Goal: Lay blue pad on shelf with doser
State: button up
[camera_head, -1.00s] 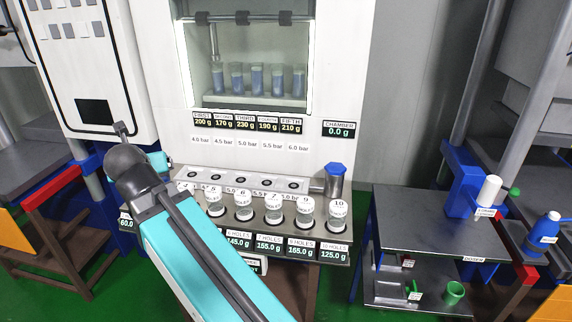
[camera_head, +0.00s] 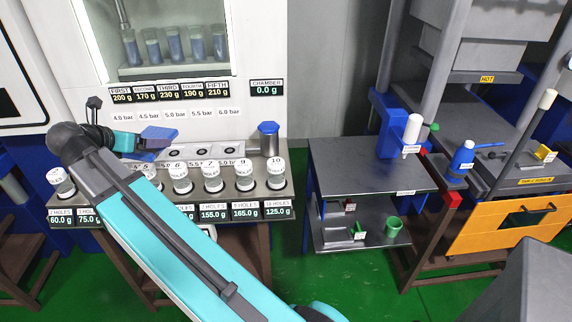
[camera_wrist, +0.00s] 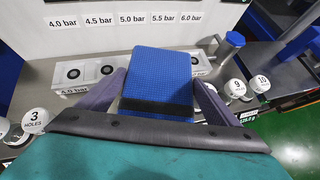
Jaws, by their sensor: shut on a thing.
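The blue pad (camera_wrist: 158,68) is a textured block with a dark strip along its near edge in the wrist view. My gripper (camera_wrist: 157,100) is shut on it, with a finger on either side. In the head view the pad (camera_head: 158,137) is held above the left part of the metal counter. The shelf (camera_head: 350,168) is a dark two-level stand right of the machine, well away from my gripper. A blue device (camera_head: 388,125) with a white cylinder (camera_head: 412,135) stands at its back right; I take it for the doser. Most of the shelf top is bare.
Several numbered jars (camera_head: 244,176) line the counter front, below the pad. A blue-capped cylinder (camera_head: 268,138) stands at the counter's right end. The lower shelf holds a green cup (camera_head: 393,229) and small items. A blue bottle (camera_head: 462,158) stands on the bench further right.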

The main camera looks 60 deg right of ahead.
jog(key=s+d+f+m+g, duration=0.2)
jog(key=s+d+m+g, duration=0.15)
jog(key=d, duration=0.55)
jog(key=s+d+f+m+g, duration=0.15)
jog(key=s+d, duration=0.25)
jog(key=d, duration=0.4)
jog(key=m+g+y+b, duration=0.2)
jog(key=m+g+y, duration=0.1)
jog(key=m+g, duration=0.55)
send_over(346, 177)
notch_tip(346, 177, down, 9)
jog(key=shift+a+f+m+t, duration=0.15)
jog(key=shift+f+m+t, duration=0.05)
jog(key=shift+m+t, duration=0.2)
jog(key=shift+f, duration=0.1)
jog(key=shift+f+p, duration=0.65)
jog(key=shift+f, duration=2.35)
jog(key=shift+f+p, duration=0.35)
jog(key=shift+f, duration=1.55)
